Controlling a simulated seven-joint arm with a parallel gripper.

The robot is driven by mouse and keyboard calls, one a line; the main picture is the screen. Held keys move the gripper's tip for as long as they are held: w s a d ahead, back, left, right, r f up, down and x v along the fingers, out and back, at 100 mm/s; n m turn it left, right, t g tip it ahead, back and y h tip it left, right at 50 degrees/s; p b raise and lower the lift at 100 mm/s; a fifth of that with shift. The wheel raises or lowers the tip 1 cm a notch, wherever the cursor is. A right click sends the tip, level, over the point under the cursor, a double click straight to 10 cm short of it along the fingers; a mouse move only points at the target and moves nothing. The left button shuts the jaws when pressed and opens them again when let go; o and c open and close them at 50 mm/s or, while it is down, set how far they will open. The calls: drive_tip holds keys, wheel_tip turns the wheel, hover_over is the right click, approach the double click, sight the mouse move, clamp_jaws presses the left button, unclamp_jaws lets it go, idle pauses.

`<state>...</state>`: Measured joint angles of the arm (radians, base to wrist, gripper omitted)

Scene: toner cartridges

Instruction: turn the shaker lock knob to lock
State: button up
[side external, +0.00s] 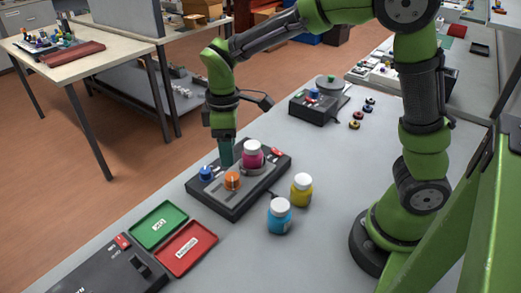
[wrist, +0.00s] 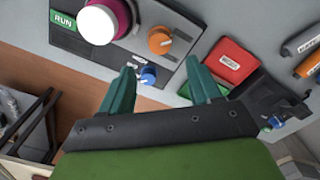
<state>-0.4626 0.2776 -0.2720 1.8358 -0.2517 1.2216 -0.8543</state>
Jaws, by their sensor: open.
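The shaker (side external: 222,202) is a dark box with a grey top on the table. It carries a blue knob (side external: 206,173), an orange knob (side external: 232,181) and a magenta bottle (side external: 252,155) with a white cap. Which knob is the lock is not readable. My gripper (side external: 226,160) points down over the far edge of the shaker, with teal fingers open and empty. In the wrist view my gripper (wrist: 161,63) has the blue knob (wrist: 148,75) in the gap between its fingers, nearer the left finger, with no visible contact. The orange knob (wrist: 159,40) lies beyond the fingertips.
A yellow bottle (side external: 301,190) and a cyan bottle (side external: 279,215) stand right of the shaker. A green tray (side external: 159,225) and a red tray (side external: 186,248) lie at the front left. A second dark device (side external: 318,103) stands behind. A green RUN label (wrist: 63,20) shows on the shaker.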

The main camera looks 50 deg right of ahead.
sight(231, 176)
wheel_tip(231, 176, down, 9)
drive_tip(key=shift+r, duration=0.2)
drive_tip(key=c, duration=1)
drive_tip(key=shift+c, duration=0.2)
